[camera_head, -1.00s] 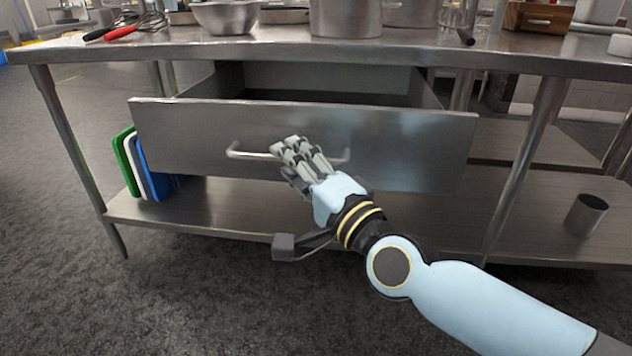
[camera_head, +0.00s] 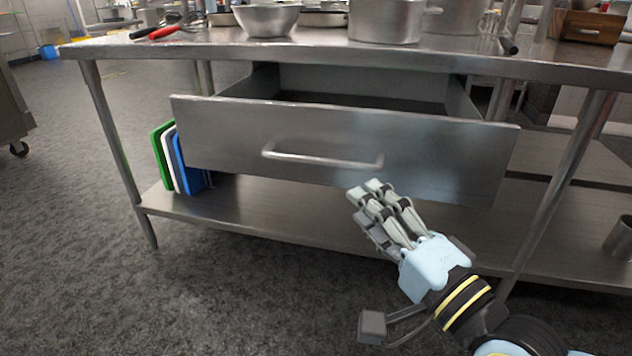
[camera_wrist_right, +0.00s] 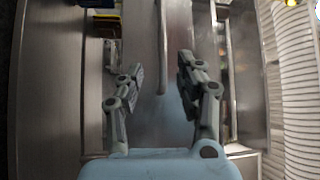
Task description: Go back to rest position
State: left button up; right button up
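My right gripper (camera_head: 372,207) is just below and in front of the handle (camera_head: 322,160) of the steel drawer (camera_head: 225,140), apart from it. In the right wrist view, its two fingers (camera_wrist_right: 160,85) are spread, with nothing held between them. The handle (camera_wrist_right: 160,45) shows as a bar beyond the fingertips there. The drawer stands pulled out under the steel table. My left gripper is not in view.
A steel table (camera_head: 330,55) carries a bowl (camera_head: 267,19), pots (camera_head: 386,20) and red-handled utensils. On its lower shelf (camera_head: 270,215) stand cutting boards (camera_head: 180,160) and a steel cup (camera_head: 620,238). Dark floor (camera_head: 230,300) is free in front.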

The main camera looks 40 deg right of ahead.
jog(key=s+d+f+n+g+p, duration=0.1)
jog(key=s+f+n+g+p, duration=0.2)
jog(key=f, duration=1)
jog(key=s+f+n+g+p, duration=0.25)
jog(key=f+n+g, duration=0.2)
jog(key=f, duration=0.95)
jog(key=s+f+n+g, duration=0.3)
jog(key=s+f, duration=0.2)
jog(key=s, duration=0.5)
jog(key=s+d+f+n+g+p, duration=0.1)
jog(key=s+f+n+g, duration=0.2)
jog(key=s+f, duration=0.3)
jog(key=s+f+n+g, duration=0.4)
jog(key=s+f+g, duration=0.1)
jog(key=s, duration=0.8)
jog(key=shift+s+d+f+p, duration=0.15)
jog(key=shift+s+d+p, duration=0.05)
jog(key=shift+s+p, duration=0.2)
jog(key=shift+s+g+y, duration=0.15)
jog(key=shift+g+y, duration=0.1)
jog(key=shift+y, duration=0.05)
